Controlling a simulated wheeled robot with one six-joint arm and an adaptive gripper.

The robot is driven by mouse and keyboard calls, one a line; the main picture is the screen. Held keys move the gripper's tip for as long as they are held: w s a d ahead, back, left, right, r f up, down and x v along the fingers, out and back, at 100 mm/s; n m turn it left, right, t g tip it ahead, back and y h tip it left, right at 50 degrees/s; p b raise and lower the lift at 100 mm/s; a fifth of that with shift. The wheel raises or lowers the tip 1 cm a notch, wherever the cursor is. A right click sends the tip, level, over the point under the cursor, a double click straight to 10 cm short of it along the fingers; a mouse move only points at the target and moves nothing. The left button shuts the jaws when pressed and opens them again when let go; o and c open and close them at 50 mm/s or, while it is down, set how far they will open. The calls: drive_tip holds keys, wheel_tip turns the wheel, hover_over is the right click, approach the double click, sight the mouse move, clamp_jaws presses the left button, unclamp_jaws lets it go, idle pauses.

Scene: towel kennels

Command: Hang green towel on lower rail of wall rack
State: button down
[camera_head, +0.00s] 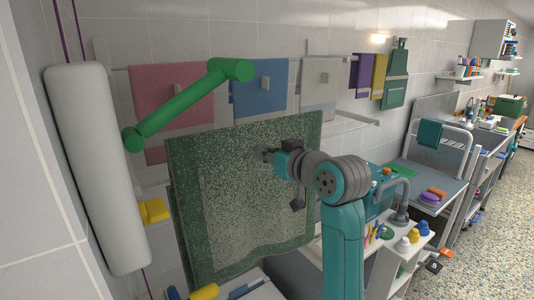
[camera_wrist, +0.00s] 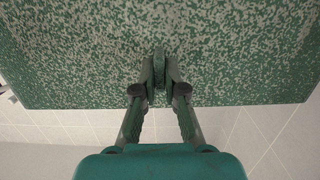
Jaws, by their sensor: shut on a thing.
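The green towel (camera_head: 240,200) is a large speckled green and grey sheet with a plain green border, hanging in front of the wall in the head view. My gripper (camera_head: 265,154) is at its right upper part. In the wrist view my gripper (camera_wrist: 160,70) is shut on the towel (camera_wrist: 70,60), whose edge crosses the picture below the fingertips. The wall rack's upper rail (camera_head: 308,60) holds pink, blue and grey towels. A lower rail (camera_head: 357,118) shows to the right of the green towel; most of it is hidden behind the towel, and I cannot tell whether they touch.
A green bar (camera_head: 190,105) juts out before the pink towel (camera_head: 165,90). A white cylinder (camera_head: 92,165) hangs on purple cords at left. A yellow object (camera_head: 153,210) is beside the towel.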

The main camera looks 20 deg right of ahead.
sight(260, 180)
drive_tip(key=shift+w+f, duration=0.1)
drive_tip(key=shift+f, duration=1.35)
drive_tip(key=shift+w+f, duration=0.15)
drive_tip(key=shift+f, duration=1.2)
drive_tip(key=shift+f, duration=1.3)
